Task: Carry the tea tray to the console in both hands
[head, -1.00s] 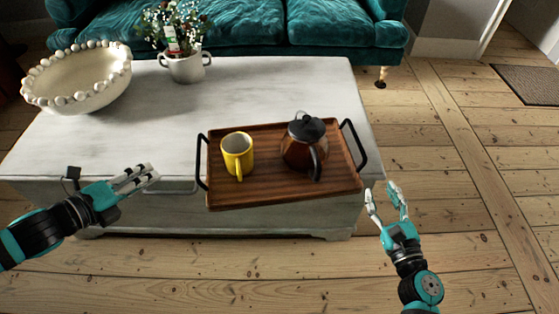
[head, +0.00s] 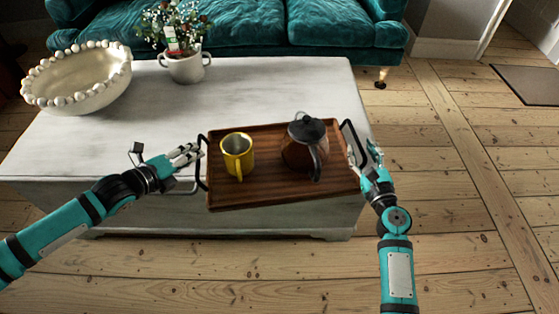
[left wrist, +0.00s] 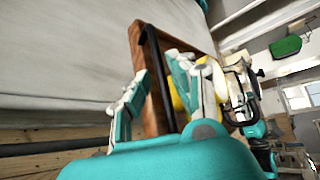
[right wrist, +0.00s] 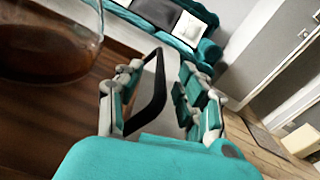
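The wooden tea tray (head: 272,192) rests on a low white table (head: 110,130), near its front edge. It carries a yellow mug (head: 238,154) and a glass teapot (head: 303,148) with a dark lid. My left gripper (head: 190,154) is at the tray's left black handle (head: 201,172); in the left wrist view the handle (left wrist: 158,82) runs between the spread fingers. My right gripper (head: 364,158) is at the right handle; in the right wrist view that handle (right wrist: 153,105) lies between open fingers. I cannot pick out the console.
A beaded bowl (head: 80,85) and a white pot of flowers (head: 186,68) stand at the table's back left. A teal sofa (head: 250,25) is behind the table. Bare floorboards (head: 470,200) are open on the right, with a dark mat (head: 530,84) beyond.

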